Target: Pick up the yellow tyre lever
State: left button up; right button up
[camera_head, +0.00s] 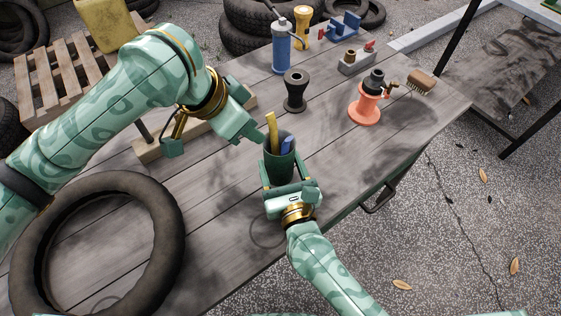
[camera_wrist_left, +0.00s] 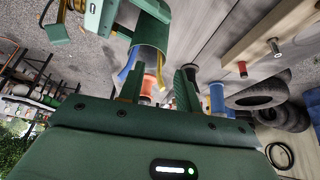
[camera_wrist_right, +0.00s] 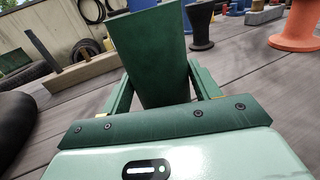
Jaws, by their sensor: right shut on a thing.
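The yellow tyre lever (camera_head: 272,128) stands tilted in a dark green cup (camera_head: 281,170), beside a blue lever (camera_head: 288,145). Its lower part is hidden in the cup. My right gripper (camera_head: 284,180) is shut on the cup, which also fills the middle of the right wrist view (camera_wrist_right: 156,55). My left gripper (camera_head: 256,135) is just left of the yellow lever's upper end. Its fingers stand apart in the left wrist view (camera_wrist_left: 159,80), with the cup (camera_wrist_left: 152,28) ahead. I see nothing held between them.
A tyre (camera_head: 160,205) lies on the workbench at the left, near a wooden board (camera_head: 150,152). A black spool (camera_head: 295,92), a blue cylinder (camera_head: 281,50), an orange spool (camera_head: 366,106) and a brush (camera_head: 421,82) stand farther back. The bench edge is right of the cup.

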aim_at(273, 123)
pick_arm(q)
jog(key=s+a+f+n, duration=0.1)
jog(key=a+f, duration=0.1)
jog(key=f, duration=0.1)
jog(key=s+a+f+n, duration=0.1)
jog(key=s+a+f, duration=0.1)
jog(key=a+f, duration=0.1)
jog(key=s+a+f+n, duration=0.1)
jog(key=a+f, duration=0.1)
jog(key=f, duration=0.2)
jog(key=shift+s+a, duration=0.35)
jog(key=shift+a, duration=0.05)
jog(key=shift+s+a+r+t+h, duration=0.1)
jog(key=shift+a+t+h, duration=0.25)
jog(key=shift+h, duration=0.35)
jog(key=w+d+r+m+t+h, duration=0.2)
jog(key=d+r+t+h, duration=0.25)
jog(key=r, duration=0.45)
jog(key=shift+h, duration=0.25)
jog(key=x, duration=0.5)
jog(key=shift+w+f, duration=0.15)
jog(key=shift+w, duration=0.1)
jog(key=x, duration=0.6)
jog(key=shift+d, duration=0.15)
grip_shut()
